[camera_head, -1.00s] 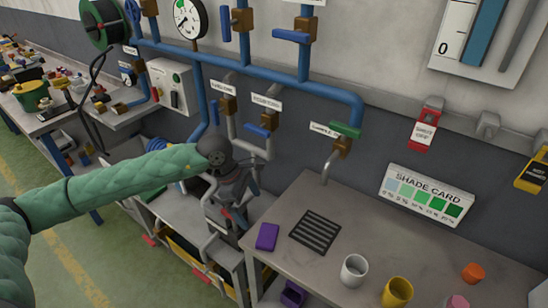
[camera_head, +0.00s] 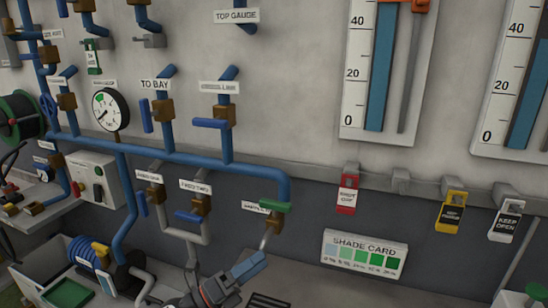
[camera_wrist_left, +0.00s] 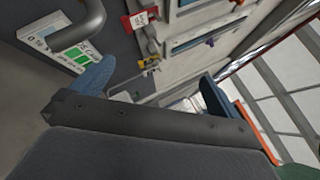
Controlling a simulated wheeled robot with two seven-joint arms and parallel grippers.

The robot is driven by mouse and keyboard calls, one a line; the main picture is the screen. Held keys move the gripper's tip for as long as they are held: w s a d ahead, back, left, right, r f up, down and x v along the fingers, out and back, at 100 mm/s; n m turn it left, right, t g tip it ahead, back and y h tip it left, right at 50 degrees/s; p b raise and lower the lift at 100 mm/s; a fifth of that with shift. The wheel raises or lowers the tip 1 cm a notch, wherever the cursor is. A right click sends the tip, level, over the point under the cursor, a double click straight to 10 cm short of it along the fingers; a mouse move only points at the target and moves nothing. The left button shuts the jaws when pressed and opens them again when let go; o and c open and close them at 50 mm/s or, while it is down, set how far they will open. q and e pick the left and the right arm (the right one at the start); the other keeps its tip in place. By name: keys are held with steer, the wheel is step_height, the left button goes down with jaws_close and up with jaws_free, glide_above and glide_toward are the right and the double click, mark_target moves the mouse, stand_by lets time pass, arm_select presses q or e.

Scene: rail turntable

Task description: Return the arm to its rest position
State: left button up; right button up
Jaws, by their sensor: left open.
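My left gripper (camera_head: 238,276) shows at the bottom edge of the head view, dark grey with blue finger pads. It appears in front of the grey bench, below the green-handled valve (camera_head: 275,207) and its spout. In the left wrist view the two blue fingers of my left gripper (camera_wrist_left: 153,85) stand wide apart. Nothing is between them. The rest of my left arm is outside the head view. My right gripper is in neither view.
Blue pipes (camera_head: 185,159) with valves run along the wall. A pressure gauge (camera_head: 111,109), a shade card (camera_head: 364,254) and red (camera_head: 347,194) and yellow (camera_head: 451,212) tags are near. A black slotted mat (camera_head: 268,301) lies on the bench beside the gripper.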

arm_select(q)
steer(key=a+f+n+t+y, duration=0.2)
steer(key=a+f+n+y, duration=0.5)
steer(key=n+y, duration=0.45)
steer(key=a+f+n+t+y, duration=0.3)
steer(key=a+f+n+y, duration=0.5)
steer(key=n, duration=0.7)
steer(key=s+a+f+n+g, duration=0.1)
steer(key=s+f+n+g, duration=0.4)
steer(key=s+f, duration=0.5)
steer(key=s+a+f+n+g, duration=0.1)
steer(key=s+f+n+g, duration=0.2)
steer(key=s+f+g, duration=0.75)
step_height(320, 180, down, 25)
steer(key=d+t+b, duration=0.1)
steer(key=t+b, duration=0.1)
steer(key=s+f+b, duration=0.1)
steer(key=s+f, duration=0.3)
steer(key=f, duration=0.8)
steer(key=s+f, duration=0.4)
steer(key=f, duration=0.8)
steer(key=shift+s+d+g+h+b, duration=0.2)
steer(key=shift+d+g+h+b, duration=0.15)
steer(key=shift+g+b, duration=0.1)
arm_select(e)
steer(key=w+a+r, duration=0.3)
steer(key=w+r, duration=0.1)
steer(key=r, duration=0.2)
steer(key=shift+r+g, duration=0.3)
